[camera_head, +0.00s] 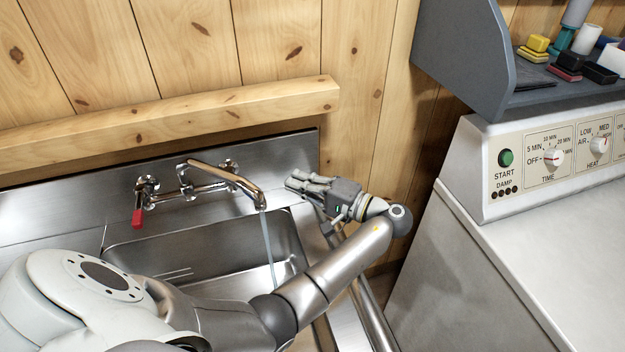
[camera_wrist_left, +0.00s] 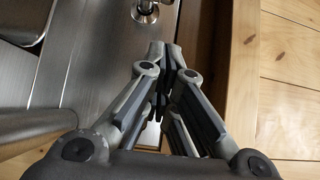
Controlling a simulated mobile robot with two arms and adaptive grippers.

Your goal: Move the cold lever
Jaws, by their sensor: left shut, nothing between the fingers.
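A chrome wall faucet (camera_head: 190,185) is mounted on the steel back panel of the sink, with a thin water stream (camera_head: 268,238) falling from its spout (camera_head: 225,173). The red lever (camera_head: 137,217) hangs down from the left valve. The right valve (camera_head: 229,165) sits partly behind the spout; I cannot make out a coloured cold lever on it. My left gripper (camera_head: 291,180) is shut and empty, right of the spout and apart from it, pointing left. In the left wrist view, its fingers (camera_wrist_left: 170,50) are together below a chrome fitting (camera_wrist_left: 146,8). My right gripper is out of view.
The steel sink basin (camera_head: 135,258) lies below the faucet. A wooden rail (camera_head: 180,120) juts from the plank wall above it. On the right stands a white machine (camera_head: 560,245) with dials, under a grey shelf (camera_head: 460,60). Free air lies between gripper and spout.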

